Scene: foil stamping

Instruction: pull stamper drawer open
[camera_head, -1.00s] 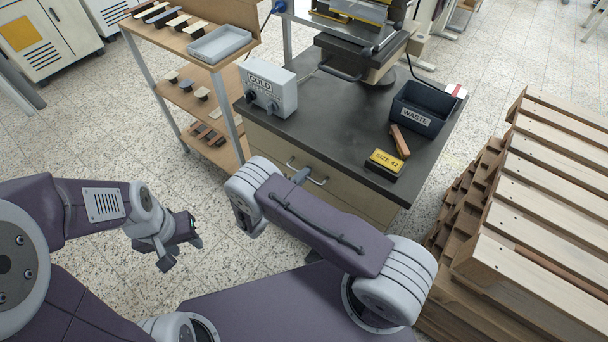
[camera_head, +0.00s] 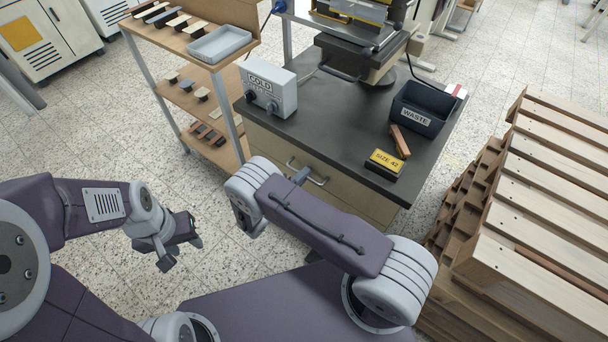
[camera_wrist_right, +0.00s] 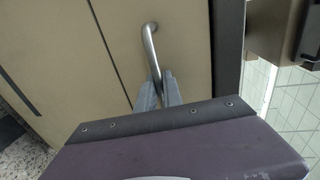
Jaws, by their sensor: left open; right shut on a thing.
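The stamper drawer (camera_head: 342,190) is the beige front under the dark worktop of the bench, partly hidden by my right arm. Its metal bar handle (camera_head: 318,181) shows on both sides of my right gripper (camera_head: 300,176). In the right wrist view, the gripper (camera_wrist_right: 158,88) is shut on the handle (camera_wrist_right: 150,40), and the beige front (camera_wrist_right: 185,45) lies close behind it. I see no clear gap between the drawer front and the bench body. My left gripper (camera_head: 182,251) is open and empty over the floor, well left of the bench.
On the worktop (camera_head: 340,118) stand a GOLD control box (camera_head: 268,88), a WASTE bin (camera_head: 421,108), a SIZE 42 box (camera_head: 384,163) and the stamping press (camera_head: 362,45). A wooden shelf (camera_head: 185,55) stands left. Stacked pallets (camera_head: 530,220) stand right.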

